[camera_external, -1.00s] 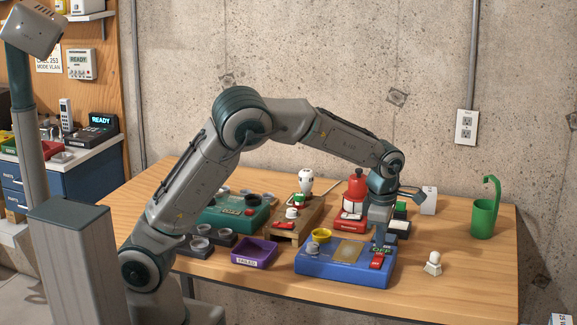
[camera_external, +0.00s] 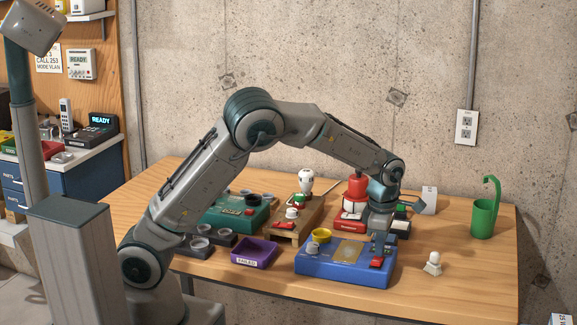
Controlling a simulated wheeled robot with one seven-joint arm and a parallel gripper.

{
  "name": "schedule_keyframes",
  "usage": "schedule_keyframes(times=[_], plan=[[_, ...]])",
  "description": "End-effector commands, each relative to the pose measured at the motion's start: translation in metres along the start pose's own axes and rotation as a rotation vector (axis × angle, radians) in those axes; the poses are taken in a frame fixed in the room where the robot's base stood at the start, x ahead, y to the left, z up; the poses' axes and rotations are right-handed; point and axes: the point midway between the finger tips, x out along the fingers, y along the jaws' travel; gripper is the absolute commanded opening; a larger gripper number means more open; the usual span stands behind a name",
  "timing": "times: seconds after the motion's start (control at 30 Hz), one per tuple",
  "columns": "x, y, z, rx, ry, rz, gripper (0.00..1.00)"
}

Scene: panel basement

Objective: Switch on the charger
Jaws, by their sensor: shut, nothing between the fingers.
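A blue box (camera_external: 325,268), which I take for the charger, lies at the front of the wooden table. It has a yellow ring (camera_external: 321,235), a small grey knob-like part (camera_external: 312,248), a tan plate (camera_external: 349,251) and a red switch (camera_external: 376,263) at its right end. My gripper (camera_external: 383,251) points down over that right end, shut and empty, right at the switch. I cannot tell whether it touches the switch. The small display behind the switch is hidden by my gripper.
A purple tray (camera_external: 254,254) labelled FAILED is left of the box. A white bulb (camera_external: 433,264) and green holder (camera_external: 484,216) stand right, with bare tabletop around.

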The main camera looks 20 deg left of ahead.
Motion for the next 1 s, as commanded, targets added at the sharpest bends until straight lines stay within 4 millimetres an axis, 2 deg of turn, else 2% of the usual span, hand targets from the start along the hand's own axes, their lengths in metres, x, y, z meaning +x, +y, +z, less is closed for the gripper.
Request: schedule_keyframes(times=[0.5, 0.83, 1.0], plan=[[-0.007, -0.015, 0.0, 0.001, 0.0, 0.0, 0.0], [-0.007, -0.015, 0.0, 0.0, 0.0, 0.0, 0.0], [-0.018, -0.013, 0.0, 0.0, -0.001, 0.001, 0.0]])
